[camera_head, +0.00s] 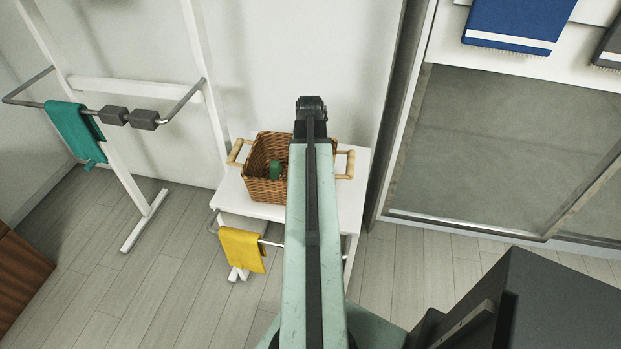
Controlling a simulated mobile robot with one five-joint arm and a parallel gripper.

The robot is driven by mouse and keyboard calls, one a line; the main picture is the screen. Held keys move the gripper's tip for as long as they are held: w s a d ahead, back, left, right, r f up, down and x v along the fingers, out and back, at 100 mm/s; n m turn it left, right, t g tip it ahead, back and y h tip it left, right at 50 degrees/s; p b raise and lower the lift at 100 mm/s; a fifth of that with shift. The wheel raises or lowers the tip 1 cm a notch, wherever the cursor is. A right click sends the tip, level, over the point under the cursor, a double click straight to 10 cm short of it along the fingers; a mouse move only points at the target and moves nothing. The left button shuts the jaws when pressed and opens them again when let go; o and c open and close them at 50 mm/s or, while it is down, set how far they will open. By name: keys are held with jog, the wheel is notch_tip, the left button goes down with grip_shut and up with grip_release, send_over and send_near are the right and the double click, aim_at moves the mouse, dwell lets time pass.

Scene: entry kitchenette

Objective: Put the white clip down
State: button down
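No white clip shows in this view. My mint-green arm rises from the bottom middle of the head view and ends in a dark joint over the back of a small white table. My gripper is not visible; it may be hidden beyond that joint, so I cannot tell whether it holds anything.
A wicker basket (262,187) with a green item (275,171) inside stands on the white table (243,207), partly behind my arm. A yellow cloth (242,250) hangs on the table's front rail. A white rack (147,220) with a green cloth (75,132) stands left.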

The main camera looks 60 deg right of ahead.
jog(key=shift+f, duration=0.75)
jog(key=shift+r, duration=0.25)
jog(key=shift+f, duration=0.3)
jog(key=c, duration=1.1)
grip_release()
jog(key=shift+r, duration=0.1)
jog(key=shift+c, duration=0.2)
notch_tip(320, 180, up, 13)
jog(key=p, duration=1.2)
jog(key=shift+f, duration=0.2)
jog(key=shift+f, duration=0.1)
